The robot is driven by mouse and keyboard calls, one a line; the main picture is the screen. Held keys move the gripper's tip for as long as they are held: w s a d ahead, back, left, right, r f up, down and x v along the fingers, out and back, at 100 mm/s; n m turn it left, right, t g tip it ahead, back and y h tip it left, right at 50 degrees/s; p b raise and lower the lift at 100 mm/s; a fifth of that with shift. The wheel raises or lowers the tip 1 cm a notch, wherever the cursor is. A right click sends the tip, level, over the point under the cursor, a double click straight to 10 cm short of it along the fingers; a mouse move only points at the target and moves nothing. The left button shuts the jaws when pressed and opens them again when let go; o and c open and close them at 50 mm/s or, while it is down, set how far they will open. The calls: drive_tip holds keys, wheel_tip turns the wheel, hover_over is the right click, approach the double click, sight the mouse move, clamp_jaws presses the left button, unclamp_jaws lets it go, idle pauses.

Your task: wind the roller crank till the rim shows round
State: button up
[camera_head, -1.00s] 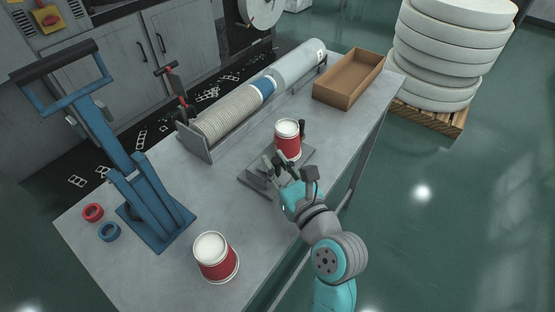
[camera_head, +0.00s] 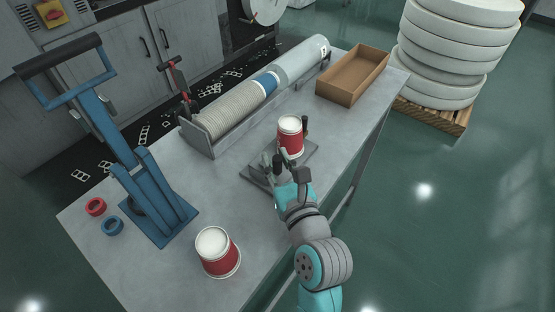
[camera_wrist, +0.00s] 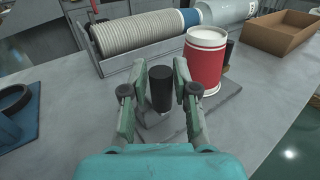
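A red and white paper cup (camera_head: 290,136) stands upright on a grey metal rimming station (camera_head: 252,178) on the bench. It also shows in the wrist view (camera_wrist: 205,62), right of my gripper. The crank's black upright knob (camera_wrist: 161,88) stands between my fingers in the wrist view. My gripper (camera_wrist: 161,80) is open, with a finger on each side of the knob and what looks like narrow gaps. In the head view my gripper (camera_head: 279,163) is just in front of the cup and hides the crank. The cup's rim looks pale; its finish is too small to judge.
A second red and white cup (camera_head: 217,253) stands at the front of the bench. A blue lever press (camera_head: 150,205) stands left, beside red (camera_head: 96,207) and blue (camera_head: 112,226) rings. A cup-stack rack (camera_head: 198,140) lies behind; an open cardboard box (camera_head: 352,78) sits back right.

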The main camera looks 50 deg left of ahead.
drive_tip(key=shift+d, duration=0.15)
drive_tip(key=v, duration=1.1)
drive_tip(key=shift+s+d, duration=0.15)
drive_tip(key=shift+d, duration=0.2)
drive_tip(key=d+f+n+t+h, duration=0.25)
drive_tip(key=d+f, duration=0.25)
drive_tip(key=d, duration=0.3)
drive_tip(key=w+d+f+n+t+h, duration=0.1)
drive_tip(key=d+f+n+t+h, duration=0.15)
drive_tip(key=d+f+h, duration=0.4)
drive_tip(key=d+f+n+t, duration=0.1)
drive_tip(key=d+f+t, duration=0.25)
drive_tip(key=d, duration=0.65)
drive_tip(key=s+d+n+t+h, duration=0.1)
drive_tip(key=s+d+n+h, duration=0.7)
drive_tip(key=s+d+n, duration=0.7)
drive_tip(key=shift+s+d+f, duration=0.25)
drive_tip(key=shift+s+d, duration=0.35)
drive_tip(key=shift+s, duration=1)
